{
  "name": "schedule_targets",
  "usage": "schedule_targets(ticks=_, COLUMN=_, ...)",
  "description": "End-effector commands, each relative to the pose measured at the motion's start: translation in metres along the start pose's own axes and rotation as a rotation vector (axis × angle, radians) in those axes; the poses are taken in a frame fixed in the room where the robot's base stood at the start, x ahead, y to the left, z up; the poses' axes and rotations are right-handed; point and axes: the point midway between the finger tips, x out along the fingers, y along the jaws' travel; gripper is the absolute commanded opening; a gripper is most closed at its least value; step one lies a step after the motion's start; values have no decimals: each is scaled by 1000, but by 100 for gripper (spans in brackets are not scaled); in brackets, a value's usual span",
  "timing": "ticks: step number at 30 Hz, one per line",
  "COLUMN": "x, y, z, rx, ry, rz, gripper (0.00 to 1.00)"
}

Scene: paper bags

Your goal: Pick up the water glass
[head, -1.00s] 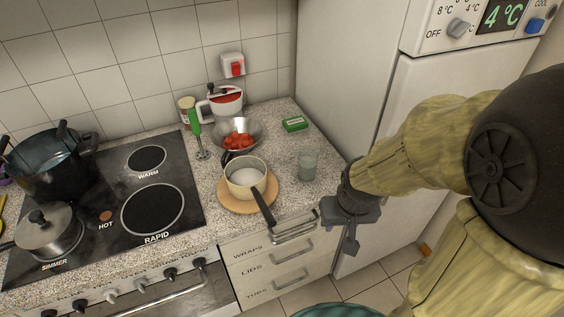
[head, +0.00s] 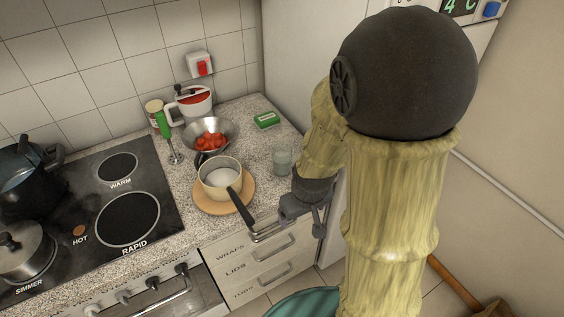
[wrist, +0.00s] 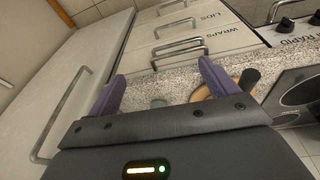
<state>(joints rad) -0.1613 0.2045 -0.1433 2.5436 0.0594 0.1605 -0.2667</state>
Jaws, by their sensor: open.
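The water glass (head: 282,158) stands upright on the speckled counter, right of the saucepan. It is clear with a greenish tint. My gripper (head: 298,208) is at the counter's front right edge, in front of the glass and apart from it. In the wrist view, my gripper's two purple fingers (wrist: 160,74) are spread wide with nothing held between them.
A cream saucepan (head: 220,180) sits on a round wooden board (head: 208,208), its dark handle pointing toward the front edge. A metal bowl of red pieces (head: 209,138) and a green box (head: 266,120) stand behind. The fridge (head: 300,70) is close on the right.

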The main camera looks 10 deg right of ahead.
Motion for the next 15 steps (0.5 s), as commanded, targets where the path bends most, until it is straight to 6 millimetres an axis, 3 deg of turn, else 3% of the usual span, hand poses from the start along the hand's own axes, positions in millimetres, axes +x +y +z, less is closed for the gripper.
schedule_targets(ticks=6, x=57, y=5, z=-9, rx=-308, ry=-24, rz=103, gripper=86)
schedule_targets(ticks=15, x=110, y=32, z=-20, rx=-816, ry=-82, rz=367, gripper=86)
